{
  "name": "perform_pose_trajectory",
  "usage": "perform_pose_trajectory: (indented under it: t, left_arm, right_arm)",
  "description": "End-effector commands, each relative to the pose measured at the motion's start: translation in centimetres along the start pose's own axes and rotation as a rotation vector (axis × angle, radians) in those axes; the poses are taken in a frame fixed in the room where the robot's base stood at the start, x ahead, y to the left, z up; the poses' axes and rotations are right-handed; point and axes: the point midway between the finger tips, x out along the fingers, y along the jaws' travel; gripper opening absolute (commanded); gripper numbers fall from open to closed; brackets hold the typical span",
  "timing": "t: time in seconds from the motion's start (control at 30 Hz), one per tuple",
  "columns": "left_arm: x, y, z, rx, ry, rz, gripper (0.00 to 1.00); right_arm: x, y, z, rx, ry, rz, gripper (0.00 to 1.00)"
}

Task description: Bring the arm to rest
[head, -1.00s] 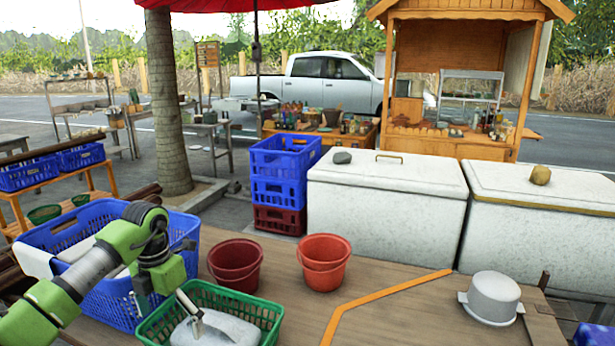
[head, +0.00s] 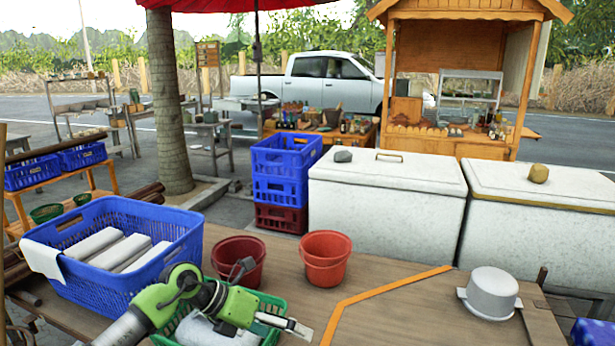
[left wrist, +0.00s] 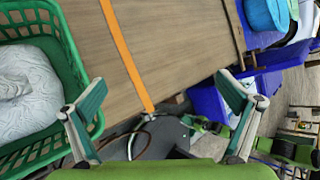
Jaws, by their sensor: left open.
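My left arm comes in from the lower left in the head view. Its left gripper (head: 277,297) is over the green basket (head: 273,304), with its fingers spread and nothing between them. In the left wrist view the two fingers (left wrist: 160,82) are wide apart, with bare tabletop and an orange strip beyond them. A pale, patterned object (left wrist: 25,88) lies in the green basket, at the left of the wrist view; my arm partly covers it in the head view. My right gripper does not show in the head view.
A blue basket (head: 180,222) with white bundles stands behind the left arm. A dark red bucket (head: 238,255) and an orange-red bucket (head: 326,262) stand close behind the gripper. A grey pot (head: 492,293) stands at the right. Table between strip (head: 385,293) and pot is clear.

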Motion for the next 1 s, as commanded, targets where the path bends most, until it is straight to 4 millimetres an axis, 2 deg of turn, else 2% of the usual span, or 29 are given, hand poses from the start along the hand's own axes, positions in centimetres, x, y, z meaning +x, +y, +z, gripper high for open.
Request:
perform_pose_trajectory:
  t: [0.03,0.1,0.2,0.27,0.37,0.47,0.53,0.57,0.67,0.7,0.77,0.8,0.87,0.9,1.0]
  left_arm:
    - [1.7,-3.6,0.5,-0.028,-0.088,-0.123,1.00]
    - [2.2,-8.2,2.1,-0.097,-0.238,-0.289,1.00]
    - [0.6,-12.8,4.7,-0.245,-0.455,-0.497,1.00]
    - [-1.3,-14.2,6.1,-0.360,-0.583,-0.603,1.00]
    - [-4.9,-14.1,7.6,-0.593,-0.789,-0.748,1.00]
    - [-8.4,-11.1,7.7,-0.868,-0.981,-0.842,1.00]
    - [-10.2,-7.8,6.6,-1.081,-1.103,-0.874,1.00]
    - [-10.8,-6.2,5.8,-1.177,-1.150,-0.880,1.00]
    - [-11.7,-0.7,1.5,-1.512,-1.290,-0.855,1.00]
    - [-11.6,1.3,-0.8,-1.650,-1.334,-0.827,1.00]
    - [-11.2,3.9,-4.6,-1.845,-1.385,-0.771,1.00]
    - [-10.7,5.2,-7.4,-1.970,-1.410,-0.723,1.00]
    - [-9.8,6.7,-11.7,-2.151,-1.434,-0.638,1.00]
    - [-9.2,7.3,-14.6,-2.264,-1.442,-0.575,1.00]
    - [-7.8,7.7,-21.2,-2.506,-1.435,-0.410,1.00]
  right_arm:
    - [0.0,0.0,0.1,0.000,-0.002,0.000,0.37]
    - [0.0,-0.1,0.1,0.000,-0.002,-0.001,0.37]
    - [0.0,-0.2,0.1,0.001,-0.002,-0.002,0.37]
    - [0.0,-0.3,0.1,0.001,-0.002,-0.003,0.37]
    - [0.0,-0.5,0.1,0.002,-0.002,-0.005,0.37]
    - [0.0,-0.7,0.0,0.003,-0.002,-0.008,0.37]
    - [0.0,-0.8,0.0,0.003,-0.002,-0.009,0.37]
    - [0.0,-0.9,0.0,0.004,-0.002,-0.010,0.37]
    - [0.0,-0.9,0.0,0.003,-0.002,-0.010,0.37]
    - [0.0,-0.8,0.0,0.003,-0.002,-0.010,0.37]
    - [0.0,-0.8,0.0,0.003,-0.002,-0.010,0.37]
    - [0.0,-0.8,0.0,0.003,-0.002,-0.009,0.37]
    - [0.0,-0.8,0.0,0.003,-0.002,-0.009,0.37]
    - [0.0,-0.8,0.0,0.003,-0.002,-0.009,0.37]
    - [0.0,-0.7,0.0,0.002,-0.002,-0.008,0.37]
